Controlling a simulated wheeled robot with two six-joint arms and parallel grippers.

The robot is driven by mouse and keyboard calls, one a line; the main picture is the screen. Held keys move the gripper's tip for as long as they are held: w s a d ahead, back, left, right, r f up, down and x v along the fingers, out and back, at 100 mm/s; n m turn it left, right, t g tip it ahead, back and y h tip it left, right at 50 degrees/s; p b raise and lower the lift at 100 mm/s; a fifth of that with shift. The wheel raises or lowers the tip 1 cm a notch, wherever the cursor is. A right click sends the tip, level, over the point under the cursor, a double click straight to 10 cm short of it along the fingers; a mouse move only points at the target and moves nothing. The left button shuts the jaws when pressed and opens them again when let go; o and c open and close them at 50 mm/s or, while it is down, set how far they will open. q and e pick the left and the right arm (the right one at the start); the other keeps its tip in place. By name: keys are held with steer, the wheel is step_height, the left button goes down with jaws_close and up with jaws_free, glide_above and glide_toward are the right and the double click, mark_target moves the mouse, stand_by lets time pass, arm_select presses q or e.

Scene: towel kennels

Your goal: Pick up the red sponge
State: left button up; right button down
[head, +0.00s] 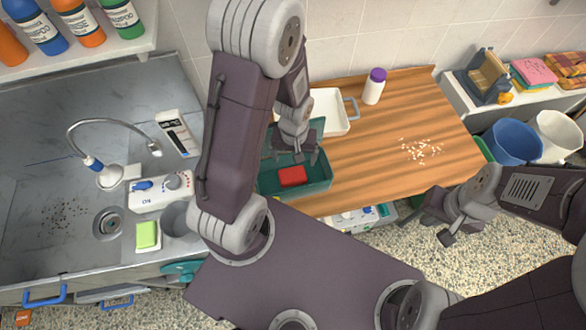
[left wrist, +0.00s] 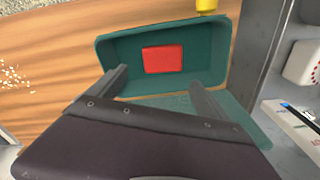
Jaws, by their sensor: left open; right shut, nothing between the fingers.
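The red sponge (head: 292,176) lies flat in a teal tray (head: 322,172) on the left end of the wooden counter. In the left wrist view the sponge (left wrist: 163,59) shows ahead of and between the fingers, with the tray wall (left wrist: 112,52) around it. My left gripper (head: 294,148) is over the tray, behind the sponge in the head view. In the left wrist view its fingers (left wrist: 158,82) are apart with nothing between them. My right gripper (head: 448,222) is shut and empty, off the counter's front edge at the right.
A white tray (head: 330,112) and a purple-capped bottle (head: 374,86) stand behind the teal tray. Pale crumbs (head: 421,150) lie on the counter at right. A metal sink (head: 60,160) with a curved faucet is at left. Blue (head: 513,143) and white (head: 557,136) buckets stand at right.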

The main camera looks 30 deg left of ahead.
mark_target(292, 174)
arm_select(q)
steer(key=shift+o, duration=0.3)
steer(key=f+n+p, duration=0.2)
steer(key=a+f+n+p, duration=0.1)
steer(key=shift+w+f+g, duration=0.1)
steer(key=shift+w+g, duration=0.2)
steer(key=shift+w, duration=0.1)
steer(key=shift+s+f+n, duration=0.15)
steer(key=shift+f+n, duration=0.25)
arm_select(e)
step_height(292, 174, up, 6)
arm_select(q)
steer(key=shift+s+f, duration=0.1)
steer(key=shift+f, duration=0.1)
step_height(292, 174, down, 4)
steer(key=b, duration=0.4)
steer(key=shift+r, duration=0.1)
arm_select(e)
step_height(292, 174, down, 4)
steer(key=shift+w+f, duration=0.1)
steer(key=shift+w, duration=0.05)
arm_select(q)
step_height(292, 174, down, 5)
steer(key=b, duration=0.5)
steer(key=shift+d, duration=0.1)
steer(key=c, duration=1.2)
arm_select(e)
step_height(292, 174, down, 5)
steer(key=shift+f, duration=0.1)
